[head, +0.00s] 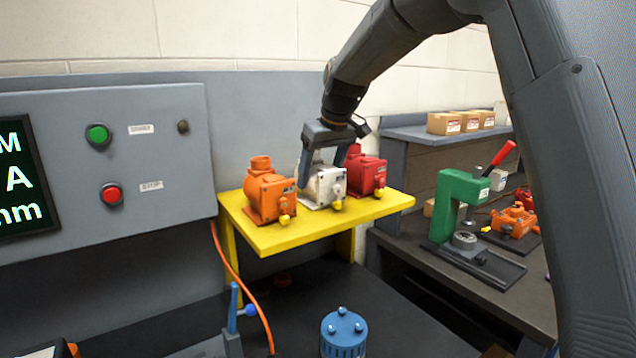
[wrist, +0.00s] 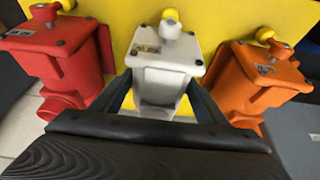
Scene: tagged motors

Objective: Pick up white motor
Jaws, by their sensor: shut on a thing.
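The white motor (head: 324,185) stands on the yellow shelf (head: 290,238) between an orange motor (head: 268,192) and a red motor (head: 368,172). My gripper (head: 322,180) reaches down from above and is shut on the white motor, a finger on either side of it. In the wrist view the white motor (wrist: 163,62) lies between the two dark fingers (wrist: 160,95), its yellow knob pointing away. The lower part of the white motor's body is partly hidden by my gripper there. The motor appears to rest on the shelf; I cannot tell whether there is a gap under it.
The red motor (wrist: 62,50) and the orange motor (wrist: 262,75) sit close on either side in the wrist view. A grey control panel (head: 165,150) stands left of the shelf. A green press (head: 455,210) stands on a bench at right. A blue cylindrical part (head: 343,335) is below in front.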

